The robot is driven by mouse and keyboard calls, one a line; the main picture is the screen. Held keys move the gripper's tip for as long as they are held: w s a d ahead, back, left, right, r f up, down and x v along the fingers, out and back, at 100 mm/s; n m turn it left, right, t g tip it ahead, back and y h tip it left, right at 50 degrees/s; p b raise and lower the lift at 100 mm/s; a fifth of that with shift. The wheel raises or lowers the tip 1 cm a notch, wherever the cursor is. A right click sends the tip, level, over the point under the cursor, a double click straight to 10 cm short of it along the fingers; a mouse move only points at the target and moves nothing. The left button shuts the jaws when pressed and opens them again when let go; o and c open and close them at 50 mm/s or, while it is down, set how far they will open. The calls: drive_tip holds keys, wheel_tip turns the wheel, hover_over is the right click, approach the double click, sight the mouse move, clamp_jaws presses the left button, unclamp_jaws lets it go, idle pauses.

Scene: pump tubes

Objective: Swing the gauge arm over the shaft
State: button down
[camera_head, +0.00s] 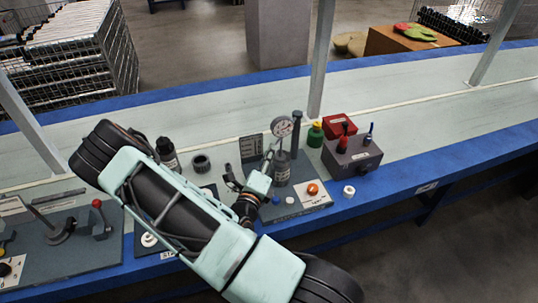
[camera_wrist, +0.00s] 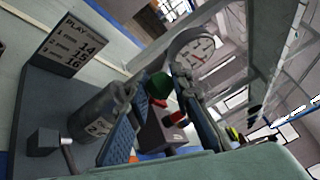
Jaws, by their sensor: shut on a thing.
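The gauge arm carries a round white-faced gauge (camera_head: 281,127), which also shows at the top of the wrist view (camera_wrist: 194,50). My gripper (camera_head: 262,178) is at the left side of the gauge station, low beneath the gauge, shut on the gauge arm; the contact itself is hard to see. In the wrist view its ribbed pads stand with a gap between them (camera_wrist: 160,118). A grey labelled cylinder (camera_head: 282,170), maybe the shaft, stands just right of my gripper; it also shows in the wrist view (camera_wrist: 98,112). A dark upright post (camera_head: 297,130) rises behind it.
A white plate with an orange button (camera_head: 313,189) lies in front right. A grey box (camera_head: 352,158) with knobs, a red box (camera_head: 339,126) and green-yellow bottle (camera_head: 315,134) stand to the right. A sign (camera_head: 251,148) stands behind. A white ring (camera_head: 348,191) lies near the edge.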

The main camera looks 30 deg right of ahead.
drive_tip(key=shift+s+d, duration=0.2)
drive_tip(key=c, duration=1.7)
unclamp_jaws()
drive_tip(key=shift+a, duration=0.1)
drive_tip(key=shift+s+a, duration=0.1)
drive_tip(key=shift+a, duration=0.1)
drive_tip(key=v, duration=1.1)
drive_tip(key=shift+s+a, duration=0.15)
